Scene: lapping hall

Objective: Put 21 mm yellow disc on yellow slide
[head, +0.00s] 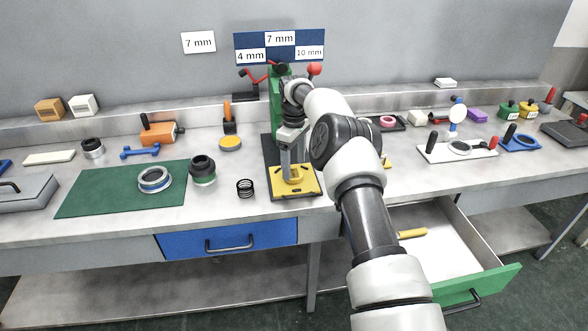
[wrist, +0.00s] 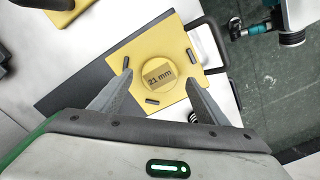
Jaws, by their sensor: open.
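The yellow disc (wrist: 157,74), marked 21 mm, lies on the square yellow slide (wrist: 178,45) in the wrist view, among several short dark stops. In the head view the yellow slide (head: 309,189) sits at the foot of the green stand, with the disc (head: 293,174) small and partly covered. My gripper (wrist: 159,76) is open, its two fingers on either side of the disc. In the head view my gripper (head: 291,163) points down just over the slide.
A black spring (head: 245,187) and a green mat (head: 110,190) are to the left. An open drawer (head: 455,240) juts out at front right. A white plate (head: 458,150) stands farther right.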

